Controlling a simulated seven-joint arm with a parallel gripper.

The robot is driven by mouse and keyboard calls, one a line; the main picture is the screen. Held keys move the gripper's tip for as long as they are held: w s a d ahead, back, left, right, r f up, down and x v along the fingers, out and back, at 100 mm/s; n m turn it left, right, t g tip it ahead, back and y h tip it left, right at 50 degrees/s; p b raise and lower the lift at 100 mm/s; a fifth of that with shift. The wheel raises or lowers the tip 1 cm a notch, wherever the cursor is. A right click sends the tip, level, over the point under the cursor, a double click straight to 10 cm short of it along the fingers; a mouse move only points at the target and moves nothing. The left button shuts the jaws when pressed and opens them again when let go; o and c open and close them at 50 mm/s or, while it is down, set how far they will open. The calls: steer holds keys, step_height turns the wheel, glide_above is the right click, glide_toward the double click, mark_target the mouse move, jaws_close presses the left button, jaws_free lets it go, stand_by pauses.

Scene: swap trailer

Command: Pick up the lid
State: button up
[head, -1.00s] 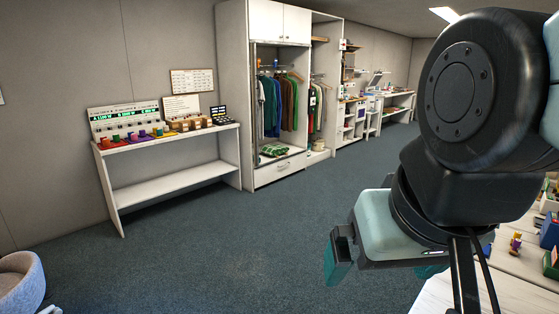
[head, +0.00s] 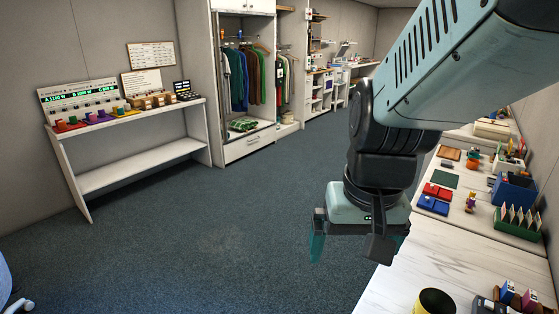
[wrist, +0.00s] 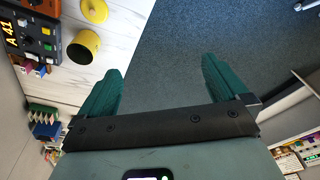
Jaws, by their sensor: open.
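A round yellow lid (wrist: 95,10) with a small knob lies on the white marbled worktop at the top left of the wrist view. A yellow canister (wrist: 83,46) stands close beside it, open at the top. The canister also shows at the bottom edge of the head view (head: 422,306), with a dark inside; the lid is not visible there. My gripper (head: 358,246) has teal fingers, spread apart and empty, above the floor just left of the worktop's edge. In the wrist view my gripper (wrist: 161,68) is apart from both lid and canister.
The worktop (head: 420,255) has bare room left of the canister. An orange and dark device (wrist: 40,35) stands near the canister. Blue and red trays (head: 434,204) and a green card rack (head: 516,224) sit farther back. Open carpet (head: 240,230) lies left.

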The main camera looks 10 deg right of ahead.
steer(key=d+f+g+h, duration=0.1)
steer(key=d+f+g, duration=0.1)
steer(key=d+f, duration=1.25)
steer(key=shift+n+y, duration=0.5)
steer(key=shift+n, duration=0.3)
steer(key=s+d+f, duration=0.1)
steer(key=f, duration=0.3)
steer(key=s+d+f, duration=0.1)
steer(key=d+f, duration=0.1)
steer(key=f, duration=0.3)
steer(key=s+d+f, duration=0.1)
steer(key=f, duration=0.4)
steer(key=shift+d+f, duration=0.1)
steer(key=shift+d, duration=0.25)
steer(key=shift+f, duration=3.05)
steer(key=shift+w, duration=0.1)
steer(key=c, duration=1)
